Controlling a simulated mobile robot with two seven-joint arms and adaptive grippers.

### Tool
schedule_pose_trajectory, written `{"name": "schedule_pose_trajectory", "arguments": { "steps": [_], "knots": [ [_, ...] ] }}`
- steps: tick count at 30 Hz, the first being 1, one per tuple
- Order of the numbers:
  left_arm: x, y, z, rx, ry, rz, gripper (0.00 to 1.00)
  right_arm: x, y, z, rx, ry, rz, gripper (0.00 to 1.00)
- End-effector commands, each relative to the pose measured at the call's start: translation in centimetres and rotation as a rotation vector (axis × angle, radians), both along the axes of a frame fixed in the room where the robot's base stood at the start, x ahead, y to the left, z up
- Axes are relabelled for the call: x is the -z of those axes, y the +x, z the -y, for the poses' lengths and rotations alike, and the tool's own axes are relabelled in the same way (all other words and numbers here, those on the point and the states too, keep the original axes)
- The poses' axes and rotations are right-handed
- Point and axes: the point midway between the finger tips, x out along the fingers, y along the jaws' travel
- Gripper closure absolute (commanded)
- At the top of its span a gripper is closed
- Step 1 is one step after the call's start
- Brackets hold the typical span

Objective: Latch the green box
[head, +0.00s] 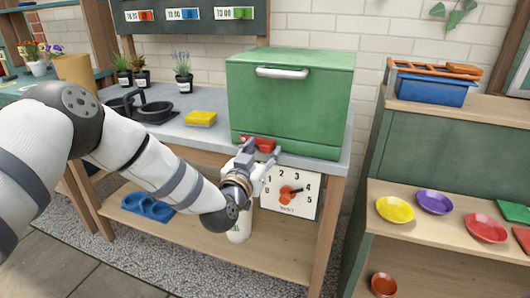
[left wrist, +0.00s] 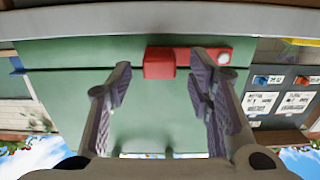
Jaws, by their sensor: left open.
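The green box (head: 285,95) stands shut on the grey counter, with a silver handle (head: 282,73) near the top of its front. A red latch (head: 264,145) sits at the bottom edge of the front; the left wrist view also shows the red latch (left wrist: 160,63), with a pale round spot at one end. My left gripper (head: 258,158) is open just in front of the latch. In the left wrist view its two fingers (left wrist: 161,80) stand apart on either side of the latch's block, and one finger partly covers the latch. Contact cannot be told. My right gripper is not in view.
A white dial panel (head: 302,190) with an orange knob hangs below the counter's front edge. A yellow sponge (head: 200,118) and dark pans (head: 153,110) lie left of the box. Shelves with coloured saucers (head: 435,202) and a blue bin (head: 432,92) stand at the right.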

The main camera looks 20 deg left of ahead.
Motion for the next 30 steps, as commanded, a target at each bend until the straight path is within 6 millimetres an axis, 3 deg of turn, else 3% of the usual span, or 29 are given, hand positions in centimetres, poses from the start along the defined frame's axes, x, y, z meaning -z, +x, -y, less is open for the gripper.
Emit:
{"name": "schedule_pose_trajectory", "arguments": {
  "steps": [4, 12, 18, 30],
  "knots": [
    [0.19, 1.37, 0.05, 0.000, 0.000, -0.003, 0.53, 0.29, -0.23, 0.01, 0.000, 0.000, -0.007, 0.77],
    [0.07, 1.55, 0.11, 0.001, 0.000, -0.003, 0.56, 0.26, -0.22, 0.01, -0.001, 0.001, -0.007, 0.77],
    [0.08, 1.53, 0.10, 0.002, 0.000, -0.003, 1.00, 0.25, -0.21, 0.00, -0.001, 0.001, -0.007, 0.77],
    [-0.34, 1.52, 0.08, 0.001, -0.043, -0.003, 1.00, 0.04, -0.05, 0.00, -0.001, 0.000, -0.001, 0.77]
  ]
}}
